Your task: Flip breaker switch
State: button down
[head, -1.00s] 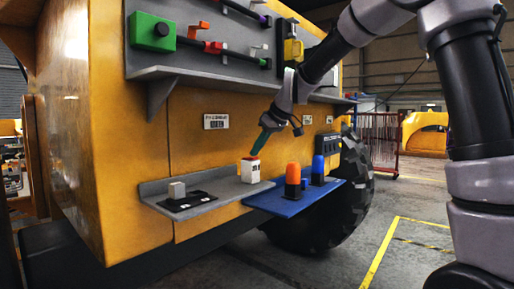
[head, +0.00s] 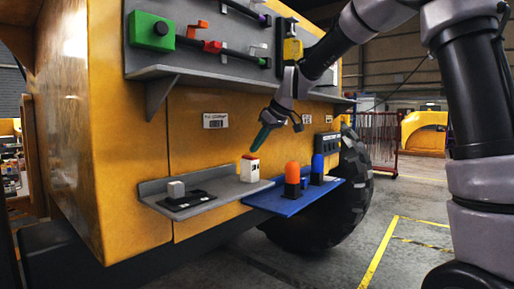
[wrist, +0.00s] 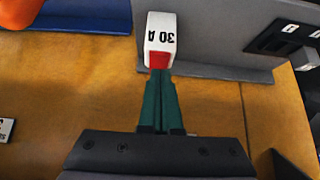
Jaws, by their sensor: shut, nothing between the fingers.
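The breaker (head: 250,170) is a small white block with a red switch on top, standing on the grey shelf. In the wrist view the breaker (wrist: 161,28) is marked "30 A", with its red switch (wrist: 158,61) facing the fingertips. My gripper (head: 256,150) has teal fingers that are shut together and empty. They point down just above the red switch in the head view. In the wrist view the fingertips (wrist: 159,74) line up with the red switch; I cannot tell whether they touch it.
A blue shelf (head: 290,203) with orange and blue knobs (head: 292,172) adjoins on the right. Open floor lies to the right.

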jog(key=v, duration=1.3)
jog(key=shift+s+d+f, duration=0.1)
jog(key=shift+s+d, duration=0.05)
jog(key=s+d+f+m+t+h, duration=0.1)
jog(key=s+d+f+m, duration=0.4)
jog(key=s+d, duration=0.5)
jog(key=s+d+f+m+t+h, duration=0.1)
jog(key=s+d+f+m+h, duration=0.2)
jog(key=s+d+m, duration=0.6)
notch_tip(320, 180, down, 2)
jog(key=shift+s+d+f+t, duration=0.1)
jog(key=shift+s+d+t, duration=0.2)
jog(key=shift+s+d, duration=0.5)
jog(key=shift+a, duration=0.1)
